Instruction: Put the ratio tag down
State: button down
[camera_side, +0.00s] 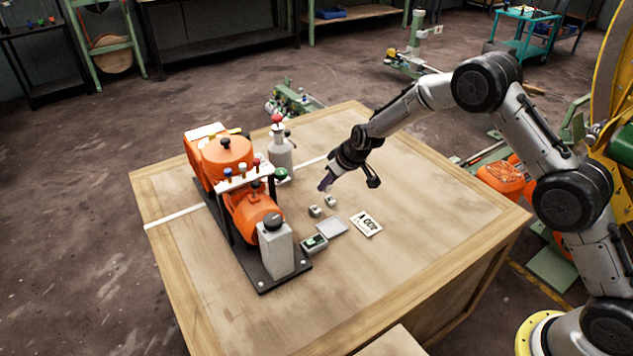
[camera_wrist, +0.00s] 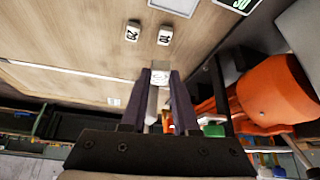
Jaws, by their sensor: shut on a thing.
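My gripper (camera_side: 325,185) is above the wooden table, to the right of the orange machine. In the wrist view its purple fingers (camera_wrist: 160,76) are shut on a small white ratio tag (camera_wrist: 159,80), seen between the tips. The held tag is too small to make out in the side view. Two other small white tags with dark numbers stand on the table, the left one (camera_side: 315,211) and the right one (camera_side: 330,201). Both also show in the wrist view, one (camera_wrist: 132,31) beside the other (camera_wrist: 165,35), apart from the fingers.
The orange machine (camera_side: 255,212) on its black base stands left of my gripper, with a grey bottle-shaped part (camera_side: 280,152) behind. A pale square plate (camera_side: 332,228), a printed card (camera_side: 366,223) and a small display box (camera_side: 314,243) lie in front. The table's right side is clear.

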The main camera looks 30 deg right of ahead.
jog(key=s+r+n+g+y, duration=0.25)
jog(key=s+n, duration=0.45)
jog(key=s, duration=1.2)
jog(key=shift+t+y, duration=0.25)
jog(key=shift+t, duration=0.2)
jog(key=w+f, duration=0.3)
jog(key=w, duration=0.1)
jog(key=w+f, duration=0.3)
jog(key=w, duration=0.2)
jog(key=w+f, duration=0.3)
jog(key=w, duration=0.2)
jog(key=shift+w+f, duration=0.15)
jog(key=shift+f, duration=0.8)
jog(key=shift+w+f, duration=0.1)
jog(key=shift+f, duration=0.8)
